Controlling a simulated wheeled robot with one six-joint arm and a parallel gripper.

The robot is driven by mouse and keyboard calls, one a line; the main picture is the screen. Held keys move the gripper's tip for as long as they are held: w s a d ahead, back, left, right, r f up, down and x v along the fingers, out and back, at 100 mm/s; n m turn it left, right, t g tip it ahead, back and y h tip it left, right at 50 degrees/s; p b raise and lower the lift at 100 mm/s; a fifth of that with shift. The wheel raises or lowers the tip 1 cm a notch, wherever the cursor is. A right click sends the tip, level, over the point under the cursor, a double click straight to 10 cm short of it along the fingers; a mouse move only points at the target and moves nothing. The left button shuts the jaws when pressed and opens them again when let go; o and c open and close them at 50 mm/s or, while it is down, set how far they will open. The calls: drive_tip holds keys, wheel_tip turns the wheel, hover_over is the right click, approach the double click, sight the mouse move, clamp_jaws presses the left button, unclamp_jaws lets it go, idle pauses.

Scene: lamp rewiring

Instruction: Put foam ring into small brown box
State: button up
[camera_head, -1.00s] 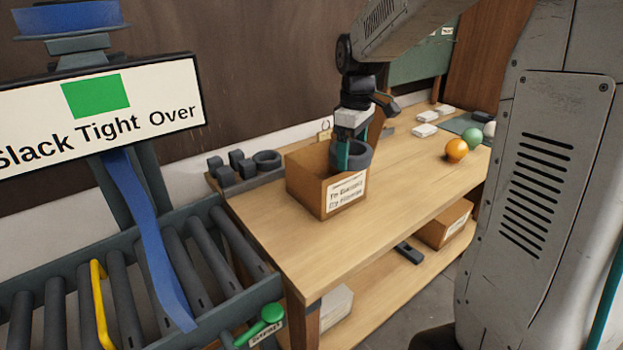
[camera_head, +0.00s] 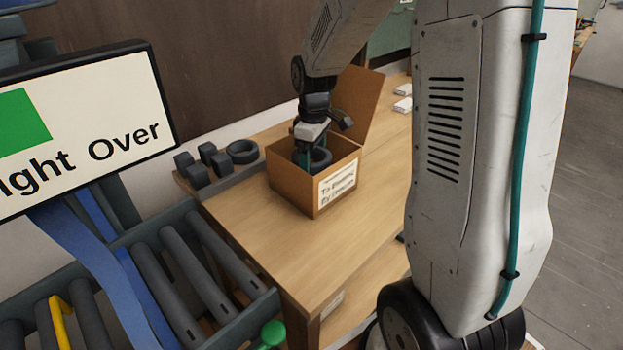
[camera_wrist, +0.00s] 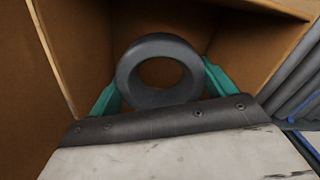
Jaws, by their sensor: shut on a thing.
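The foam ring is a dark grey ring (camera_wrist: 159,97) held between the teal fingers of my gripper (camera_wrist: 160,88) in the wrist view. In the head view the ring (camera_head: 320,160) shows just inside the open top of the small brown box (camera_head: 294,187), with my gripper (camera_head: 308,155) above and around it. The box stands upright on the wooden table, its flap raised at the back and a white label on its front. In the wrist view brown box walls (camera_wrist: 85,45) surround the ring. The box floor under the ring is partly hidden, so I cannot tell whether the ring touches it.
A dark rack with several grey blocks and another dark ring (camera_head: 242,151) sits left of the box on the table (camera_head: 255,235). A roller conveyor (camera_head: 185,275) and a sign (camera_head: 80,140) stand at the left. White pieces (camera_head: 403,104) lie behind the box. The table front is clear.

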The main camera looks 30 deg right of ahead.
drive_tip(key=shift+f, duration=3.2)
drive_tip(key=o, duration=0.9)
drive_tip(key=shift+f, duration=0.15)
wheel_tip(320, 180, up, 12)
drive_tip(key=s+a+r+m, duration=0.1)
drive_tip(key=s+a+r, duration=0.25)
drive_tip(key=s, duration=0.25)
drive_tip(key=s+a+r+m, duration=0.2)
drive_tip(key=s+a+r, duration=0.15)
drive_tip(key=s, duration=0.25)
drive_tip(key=s+a+m, duration=0.1)
drive_tip(key=s, duration=0.4)
drive_tip(key=s+a+r+m, duration=0.1)
drive_tip(key=s, duration=0.3)
drive_tip(key=s+a+m+t, duration=0.1)
drive_tip(key=s+a, duration=0.1)
drive_tip(key=s, duration=0.3)
drive_tip(key=shift+s+r+m, duration=0.15)
drive_tip(key=shift+s+m, duration=0.15)
drive_tip(key=shift+s, duration=0.05)
